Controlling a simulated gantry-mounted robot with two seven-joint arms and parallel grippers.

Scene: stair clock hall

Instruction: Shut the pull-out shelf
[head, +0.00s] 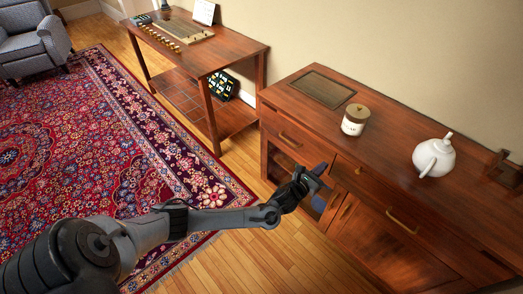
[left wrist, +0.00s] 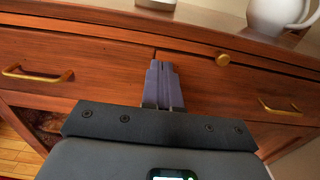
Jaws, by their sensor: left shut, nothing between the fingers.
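The wooden sideboard (head: 420,200) stands at the right in the head view. A thin front strip with a round brass knob (left wrist: 222,59) runs under its top in the left wrist view; this looks like the pull-out shelf. The knob also shows in the head view (head: 357,170). The strip looks close to flush with the front; any small gap is hard to tell. My left gripper (left wrist: 161,70) is shut and empty, its fingertips in front of the sideboard, left of the knob. It also shows in the head view (head: 316,175). Contact cannot be told. My right gripper is out of view.
Drawers with brass bar handles (left wrist: 38,74) lie below the strip. A lidded jar (head: 355,119) and white teapot (head: 433,156) stand on the sideboard top. A side table (head: 215,55) is at the back. The floor in front is clear beside a red rug (head: 100,150).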

